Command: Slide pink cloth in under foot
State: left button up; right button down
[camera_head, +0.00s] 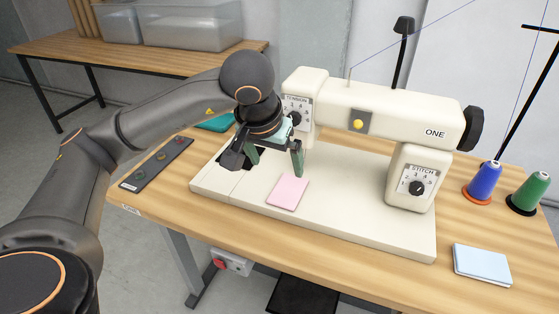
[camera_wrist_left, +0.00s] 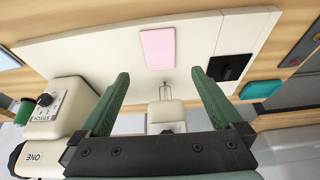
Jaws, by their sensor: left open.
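The pink cloth (camera_head: 288,192) lies flat on the cream bed of the sewing machine (camera_head: 340,205), in front of the needle end. In the left wrist view the pink cloth (camera_wrist_left: 158,48) lies beyond the fingertips, apart from them. The presser foot (camera_wrist_left: 166,92) shows between my fingers in that view, with the cloth clear of it. In the head view my arm and gripper hide much of the foot area. My left gripper (camera_head: 275,165) is open and empty, above the bed just behind the cloth. My right gripper is in neither view.
A teal cloth (camera_head: 216,122) and a button strip (camera_head: 157,165) lie left of the machine. Blue (camera_head: 483,180) and green (camera_head: 529,191) thread spools and a pale blue cloth stack (camera_head: 482,265) are at the right. The bed right of the pink cloth is clear.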

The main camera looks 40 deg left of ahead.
aim_at(287, 193)
pick_arm(q)
jog(key=b+x, duration=0.2)
jog(key=x, duration=0.9)
jog(key=shift+w+d+f, duration=0.1)
jog(key=shift+f, duration=0.15)
jog(key=shift+w+f, duration=0.2)
jog(key=shift+f, duration=0.25)
jog(key=shift+c, duration=0.2)
jog(key=c, duration=1)
jog(key=shift+w, duration=0.15)
